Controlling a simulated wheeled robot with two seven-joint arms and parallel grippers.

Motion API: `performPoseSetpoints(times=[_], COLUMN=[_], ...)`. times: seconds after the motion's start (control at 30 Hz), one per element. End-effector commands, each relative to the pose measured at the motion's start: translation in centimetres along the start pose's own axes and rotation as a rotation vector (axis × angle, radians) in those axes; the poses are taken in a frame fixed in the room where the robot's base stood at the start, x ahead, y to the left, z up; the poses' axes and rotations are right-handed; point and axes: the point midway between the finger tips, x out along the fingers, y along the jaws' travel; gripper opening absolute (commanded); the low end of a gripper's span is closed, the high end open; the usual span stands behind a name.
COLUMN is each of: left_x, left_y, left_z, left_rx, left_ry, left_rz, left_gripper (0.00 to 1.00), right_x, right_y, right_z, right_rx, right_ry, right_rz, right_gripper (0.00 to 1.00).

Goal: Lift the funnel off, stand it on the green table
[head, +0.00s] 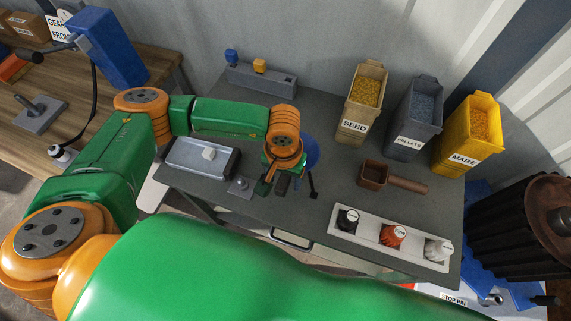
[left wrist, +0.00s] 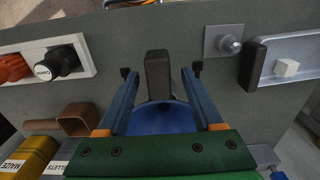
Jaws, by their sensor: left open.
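A blue round piece, which looks like the funnel (head: 312,152), shows partly behind my left gripper (head: 287,190) on the dark grey-green table (head: 330,112). In the left wrist view the blue funnel (left wrist: 162,118) lies under the palm, with a dark grey upright block or handle (left wrist: 157,75) at its front side. My left gripper (left wrist: 161,72) is open, its blue fingers with black tips on either side of the dark block, with gaps on both sides. What the funnel sits on is hidden. My right gripper is not in view.
A metal tray with a white cube (head: 208,153) and a plate with a ball knob (head: 240,187) lie left. Right are a brown scoop (head: 375,176), a white bottle rack (head: 367,233), and seed (head: 361,104), pellets (head: 412,117) and maize (head: 467,135) bins. Behind is a grey block (head: 270,82).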

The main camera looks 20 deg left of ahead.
Motion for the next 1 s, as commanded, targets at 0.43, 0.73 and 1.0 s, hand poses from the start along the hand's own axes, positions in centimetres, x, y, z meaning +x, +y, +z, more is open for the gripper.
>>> performPoseSetpoints(times=[0.43, 0.73, 1.0], left_x=[2.5, 2.4, 1.5], left_y=[0.0, 0.0, 0.0], left_z=[0.0, 0.0, -0.1], left_rx=[0.0, -0.001, -0.001], left_ry=[0.0, 0.0, 0.001], left_rz=[0.001, 0.001, 0.001], left_gripper=[0.68, 0.0, 0.0], right_x=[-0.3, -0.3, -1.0], right_y=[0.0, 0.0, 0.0], right_z=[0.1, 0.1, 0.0], right_rx=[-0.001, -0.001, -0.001], right_ry=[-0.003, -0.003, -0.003], right_rz=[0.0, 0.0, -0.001], right_gripper=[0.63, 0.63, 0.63])
